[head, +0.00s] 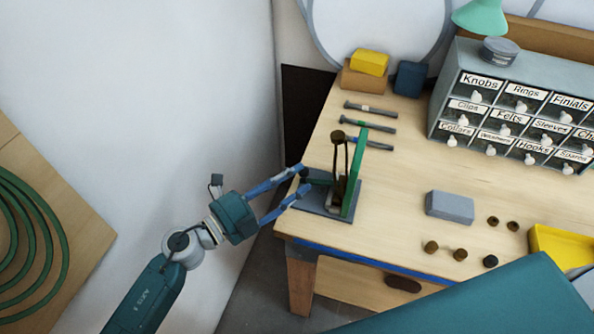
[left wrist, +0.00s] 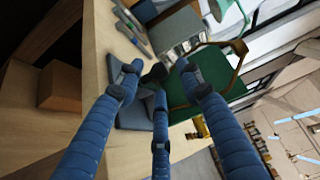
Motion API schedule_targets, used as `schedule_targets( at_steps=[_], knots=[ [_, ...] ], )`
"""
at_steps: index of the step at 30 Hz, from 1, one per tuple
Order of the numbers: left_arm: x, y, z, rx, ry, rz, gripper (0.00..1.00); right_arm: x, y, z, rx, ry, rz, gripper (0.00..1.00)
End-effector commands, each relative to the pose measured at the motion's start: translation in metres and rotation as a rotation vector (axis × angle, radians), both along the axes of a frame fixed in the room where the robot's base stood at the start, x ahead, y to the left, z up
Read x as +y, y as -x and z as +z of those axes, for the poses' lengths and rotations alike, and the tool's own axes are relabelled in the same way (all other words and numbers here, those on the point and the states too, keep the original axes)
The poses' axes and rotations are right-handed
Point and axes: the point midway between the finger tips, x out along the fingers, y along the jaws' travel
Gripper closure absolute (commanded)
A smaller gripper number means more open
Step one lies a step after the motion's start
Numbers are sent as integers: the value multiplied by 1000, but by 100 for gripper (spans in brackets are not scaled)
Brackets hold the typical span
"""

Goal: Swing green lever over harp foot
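The green lever (head: 356,170) stands nearly upright on a small grey base (head: 333,206) at the bench's near left corner. Left of it is a narrow dark harp-like frame with a brown knob on top (head: 338,136); its foot is partly hidden. A short dark green part (head: 318,177) sticks out leftward from this fixture. My left gripper (head: 303,181) comes from the left, its blue fingers spread near this part's end. In the left wrist view, a dark rounded end (left wrist: 157,72) shows between the spread fingertips; contact cannot be told. My right gripper is out of view.
Several slim tools (head: 368,124) lie behind the fixture. A labelled drawer cabinet (head: 478,125) stands at the back right. A grey block (head: 450,206) and several small brown knobs lie to the right, near a yellow tray (head: 560,245). Bare bench top lies between.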

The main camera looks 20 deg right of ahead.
Motion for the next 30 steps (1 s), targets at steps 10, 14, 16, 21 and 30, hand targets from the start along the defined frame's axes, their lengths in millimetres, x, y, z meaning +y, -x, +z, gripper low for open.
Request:
schedule_targets(
  at_steps=[10, 14, 16, 21, 30],
  knots=[
    [-18, -8, 0, -1, -1, 0, 63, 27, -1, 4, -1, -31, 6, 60],
    [-18, -8, 0, 0, -1, 0, 63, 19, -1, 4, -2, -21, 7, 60],
    [-18, -8, 0, 0, 0, 0, 71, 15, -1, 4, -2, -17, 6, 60],
    [-18, -8, 0, 0, 0, 1, 100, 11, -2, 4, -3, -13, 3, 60],
    [-17, -10, 3, -7, 1, 3, 100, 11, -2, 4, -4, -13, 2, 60]
  ],
)
